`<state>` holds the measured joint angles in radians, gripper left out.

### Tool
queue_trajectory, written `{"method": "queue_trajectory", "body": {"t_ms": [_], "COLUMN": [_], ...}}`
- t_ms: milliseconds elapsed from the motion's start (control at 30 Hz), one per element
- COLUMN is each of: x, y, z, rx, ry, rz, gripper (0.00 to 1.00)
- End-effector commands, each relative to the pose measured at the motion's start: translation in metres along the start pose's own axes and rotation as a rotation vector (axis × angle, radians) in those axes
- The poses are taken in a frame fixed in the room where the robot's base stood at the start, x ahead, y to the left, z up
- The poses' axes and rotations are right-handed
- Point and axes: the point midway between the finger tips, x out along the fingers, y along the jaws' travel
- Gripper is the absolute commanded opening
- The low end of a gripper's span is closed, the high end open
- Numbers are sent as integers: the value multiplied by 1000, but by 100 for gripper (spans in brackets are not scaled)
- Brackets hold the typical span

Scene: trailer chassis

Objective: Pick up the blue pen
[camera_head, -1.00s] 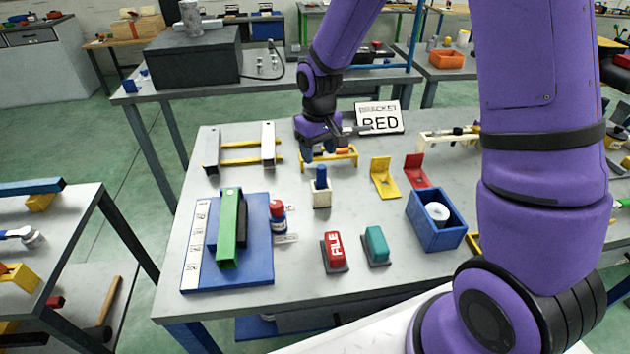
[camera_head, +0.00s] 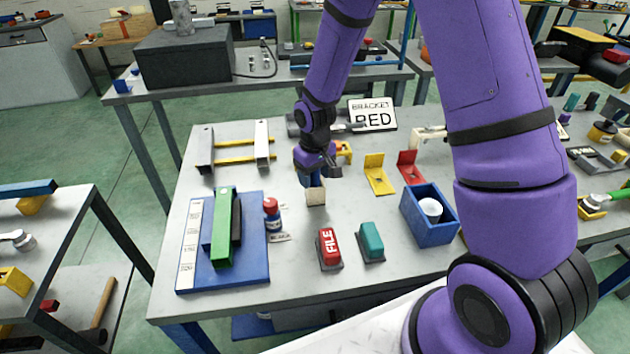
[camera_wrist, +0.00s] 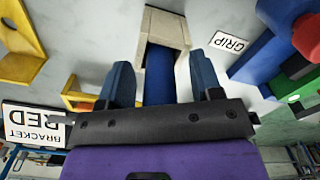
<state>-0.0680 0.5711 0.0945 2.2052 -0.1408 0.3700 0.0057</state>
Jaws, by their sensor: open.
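The blue pen (camera_wrist: 159,75) shows in the wrist view as a thick blue shaft lying between my two fingers, its far end at a small beige holder (camera_wrist: 166,28). In the head view the holder (camera_head: 316,196) stands on the workbench, and my gripper (camera_head: 312,175) is right above and behind it, hiding most of the pen. In the wrist view my gripper (camera_wrist: 163,82) is open, with one blue finger on each side of the pen and a visible gap on both sides.
A red FILE block (camera_head: 329,247) and a teal block (camera_head: 371,241) stand in front. A blue bin (camera_head: 428,222) is right, and a blue board (camera_head: 258,262) with a green bar lies left. A BRACKET RED sign (camera_head: 373,115) stands behind.

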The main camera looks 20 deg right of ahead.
Motion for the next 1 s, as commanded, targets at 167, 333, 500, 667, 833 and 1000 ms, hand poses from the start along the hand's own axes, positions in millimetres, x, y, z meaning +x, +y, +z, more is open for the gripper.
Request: {"method": "queue_trajectory", "body": {"t_ms": [167,333,500,667,833,1000], "x": [0,0,0,-8,-33,-65], "y": [0,0,0,0,1,0], "z": [0,0,0,0,-1,-1], "rx": [0,0,0,0,0,1], "ry": [0,0,0,1,5,5], "rz": [0,0,0,0,1,1], "gripper": [34,5,5,5,5,5]}}
